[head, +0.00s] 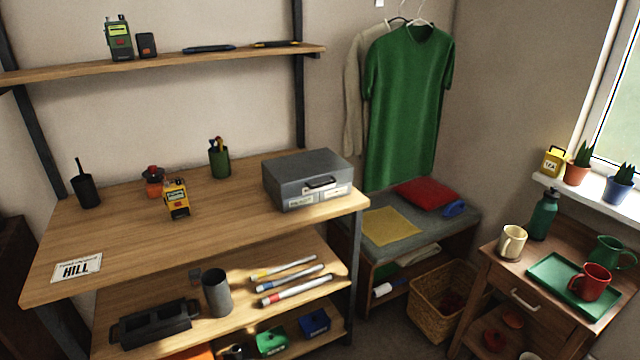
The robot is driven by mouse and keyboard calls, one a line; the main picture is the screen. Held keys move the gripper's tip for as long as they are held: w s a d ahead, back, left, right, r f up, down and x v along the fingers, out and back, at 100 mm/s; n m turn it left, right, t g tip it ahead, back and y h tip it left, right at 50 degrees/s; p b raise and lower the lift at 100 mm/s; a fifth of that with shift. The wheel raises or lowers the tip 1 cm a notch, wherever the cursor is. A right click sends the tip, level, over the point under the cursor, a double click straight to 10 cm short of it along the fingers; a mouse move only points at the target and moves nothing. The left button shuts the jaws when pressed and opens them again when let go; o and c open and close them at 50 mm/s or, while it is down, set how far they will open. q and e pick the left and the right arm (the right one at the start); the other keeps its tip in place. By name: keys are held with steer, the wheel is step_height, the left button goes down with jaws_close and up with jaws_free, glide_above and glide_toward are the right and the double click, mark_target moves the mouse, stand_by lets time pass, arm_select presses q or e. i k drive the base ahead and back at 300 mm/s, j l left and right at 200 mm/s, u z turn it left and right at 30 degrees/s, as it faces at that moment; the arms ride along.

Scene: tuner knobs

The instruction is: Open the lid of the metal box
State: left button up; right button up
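The metal box (300,188) is grey and sits on the right end of the wooden workbench top (130,235) in the head view. Its lid (308,165) is closed. A dark handle (321,183) and pale labels show on its front face. Neither of my grippers shows in this view.
A yellow device (177,199), a red-topped item (153,181), a green cup with tools (219,158) and a black holder (86,190) stand left of the box. A shelf (170,66) hangs above. The benchtop's front middle is clear.

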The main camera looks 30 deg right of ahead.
mark_target(297, 175)
steer(key=i, duration=0.6)
steer(key=i+z, duration=0.1)
steer(key=z, duration=0.3)
steer(key=i+z, duration=0.15)
steer(key=z, duration=0.25)
steer(key=i+z, duration=0.1)
steer(key=z, duration=0.3)
